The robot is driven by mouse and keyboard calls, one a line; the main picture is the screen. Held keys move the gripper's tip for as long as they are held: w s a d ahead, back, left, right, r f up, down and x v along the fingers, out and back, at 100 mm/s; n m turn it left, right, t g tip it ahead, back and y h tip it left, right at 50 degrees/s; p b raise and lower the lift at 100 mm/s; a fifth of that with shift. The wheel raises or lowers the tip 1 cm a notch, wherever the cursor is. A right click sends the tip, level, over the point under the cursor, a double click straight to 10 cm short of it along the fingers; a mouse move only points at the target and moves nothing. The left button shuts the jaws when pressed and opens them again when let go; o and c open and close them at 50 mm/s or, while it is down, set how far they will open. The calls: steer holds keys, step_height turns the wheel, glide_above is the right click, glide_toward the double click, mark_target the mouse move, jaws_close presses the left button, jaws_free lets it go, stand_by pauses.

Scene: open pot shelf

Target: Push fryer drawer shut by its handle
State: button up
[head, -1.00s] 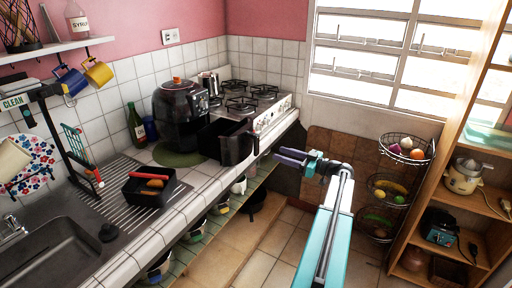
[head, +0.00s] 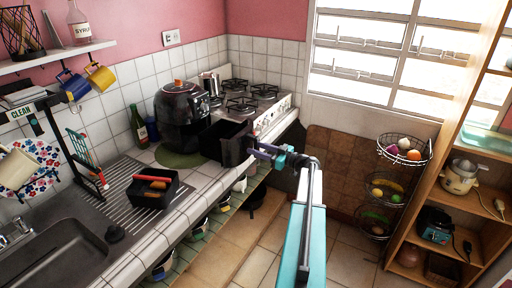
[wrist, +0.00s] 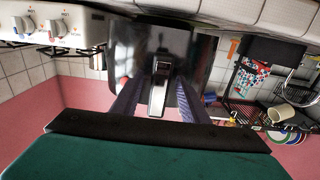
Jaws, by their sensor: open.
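The black air fryer (head: 183,120) stands on the tiled counter near the stove. Its dark drawer (head: 225,142) is pulled out toward the counter's front edge. In the wrist view the drawer front (wrist: 127,50) fills the upper middle, and its shiny handle (wrist: 160,85) points toward me. My gripper (head: 255,149) is at the drawer front in the head view. In the wrist view my gripper (wrist: 158,98) is open, with one purple finger on each side of the handle. I cannot tell whether the fingers touch the handle or the drawer front.
The stove (head: 258,98) is behind the drawer on the right. A black tray (head: 152,190) with food sits on the counter left of the fryer, by the sink (head: 60,255). Wire baskets (head: 385,188) and a wooden shelf (head: 470,215) stand at the right. Floor before the counter is clear.

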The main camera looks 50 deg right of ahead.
steer(key=shift+w, duration=0.25)
steer(key=shift+c, duration=0.5)
steer(key=shift+a, duration=0.15)
jaws_close()
steer(key=shift+w+f+b, duration=0.1)
steer(key=shift+b, duration=0.2)
